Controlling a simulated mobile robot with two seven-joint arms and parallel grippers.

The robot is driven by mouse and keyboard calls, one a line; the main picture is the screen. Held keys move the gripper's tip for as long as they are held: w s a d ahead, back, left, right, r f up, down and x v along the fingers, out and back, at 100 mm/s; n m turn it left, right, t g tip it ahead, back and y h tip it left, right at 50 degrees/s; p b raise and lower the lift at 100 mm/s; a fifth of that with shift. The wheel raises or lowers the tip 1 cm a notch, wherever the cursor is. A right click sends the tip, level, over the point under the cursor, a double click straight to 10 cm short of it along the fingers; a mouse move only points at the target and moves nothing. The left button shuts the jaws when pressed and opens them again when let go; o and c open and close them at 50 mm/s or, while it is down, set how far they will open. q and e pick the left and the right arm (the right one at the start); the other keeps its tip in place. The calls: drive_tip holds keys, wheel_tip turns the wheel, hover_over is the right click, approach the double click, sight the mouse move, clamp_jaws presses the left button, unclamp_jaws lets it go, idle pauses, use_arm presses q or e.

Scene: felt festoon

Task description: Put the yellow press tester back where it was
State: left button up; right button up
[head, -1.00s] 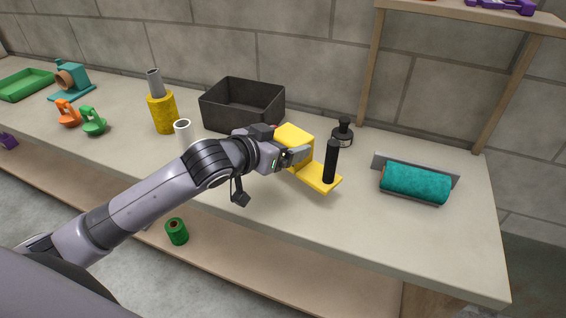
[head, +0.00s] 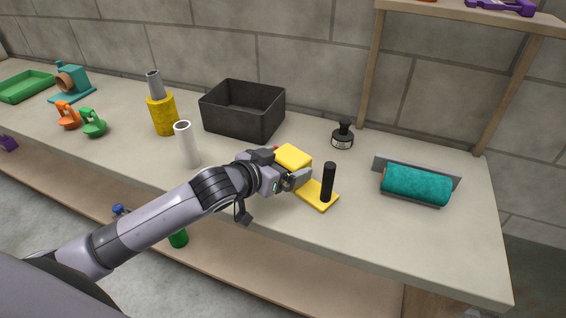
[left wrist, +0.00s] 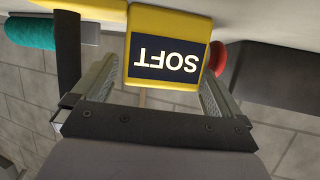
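The yellow press tester (head: 318,196) has a yellow block, a flat yellow base and a black upright post. It is over the front middle of the bench; I cannot tell whether its base touches the top. In the left wrist view its yellow block (left wrist: 165,22) carries a dark label reading "SOFT", upside down. My left gripper (head: 297,178) has its fingers on both sides of the block and is shut on it; it also shows in the left wrist view (left wrist: 160,92). A red round part (left wrist: 217,58) shows beside the block. My right gripper is out of view.
The bench (head: 400,235) has free room right of the tester. A teal roll (head: 416,185) lies on a grey holder at right. A black stamp-like item (head: 343,135), an open dark bin (head: 205,118), a white tube (head: 187,147) and a yellow cylinder (head: 163,114) stand behind and left.

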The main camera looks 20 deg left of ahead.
use_arm(q)
drive_tip(key=shift+r, duration=0.15)
drive_tip(key=v, duration=1.2)
idle(0.3)
drive_tip(key=s+a+f+n+g+y, duration=0.15)
drive_tip(key=s+f+g+y, duration=0.25)
drive_tip(key=s+f+g, duration=1)
wheel_tip(320, 180, down, 11)
drive_tip(key=d+t+h, duration=0.1)
drive_tip(key=d+t, duration=0.2)
drive_tip(key=t, duration=0.8)
drive_tip(key=shift+s+f+h, duration=0.2)
drive_tip(key=shift+s+h, duration=0.05)
drive_tip(key=shift+h, duration=0.15)
